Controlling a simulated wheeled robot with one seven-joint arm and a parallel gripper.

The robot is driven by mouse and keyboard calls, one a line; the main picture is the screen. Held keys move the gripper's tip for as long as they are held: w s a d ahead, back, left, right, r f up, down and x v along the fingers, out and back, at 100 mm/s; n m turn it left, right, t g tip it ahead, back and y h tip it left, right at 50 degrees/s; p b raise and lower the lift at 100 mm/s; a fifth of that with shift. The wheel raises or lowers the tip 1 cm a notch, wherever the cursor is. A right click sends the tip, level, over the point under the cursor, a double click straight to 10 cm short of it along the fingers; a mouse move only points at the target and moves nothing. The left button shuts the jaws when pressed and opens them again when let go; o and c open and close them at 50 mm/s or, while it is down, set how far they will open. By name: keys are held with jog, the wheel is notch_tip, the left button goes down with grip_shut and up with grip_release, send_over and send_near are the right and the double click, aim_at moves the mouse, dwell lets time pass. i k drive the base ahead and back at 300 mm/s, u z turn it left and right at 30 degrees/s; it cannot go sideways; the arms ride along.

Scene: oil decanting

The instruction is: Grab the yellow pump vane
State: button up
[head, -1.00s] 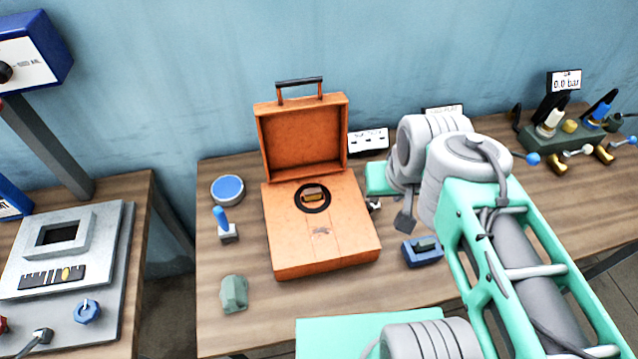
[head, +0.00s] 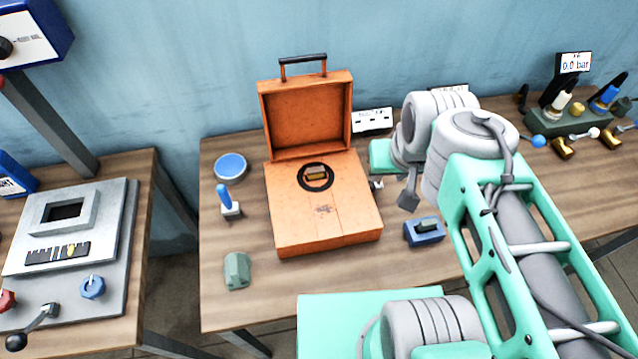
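A small yellowish-brown block (head: 316,173) lies inside a black ring on the flat part of the open orange case (head: 335,225). It is the likeliest yellow pump vane, but it is too small to tell for sure. A smaller yellow piece (head: 71,250) sits on a dark slotted strip on the left panel. My gripper (head: 408,192) is right of the case, partly hidden under my wrist. One dark grey flat part of it shows, apart from the block. Whether it is open or shut cannot be made out.
The case lid stands raised at the back. Left of it are a blue-topped round tin (head: 230,167), a blue-handled tool (head: 227,205) and a grey-green block (head: 237,270). A blue block (head: 424,231) lies right of it. Valves (head: 567,130) stand far right.

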aim_at(317, 173)
jog(key=z, duration=1.2)
jog(key=k, duration=1.25)
jog(key=u, duration=2.05)
jog(key=i, duration=0.5)
jog(key=u, duration=0.05)
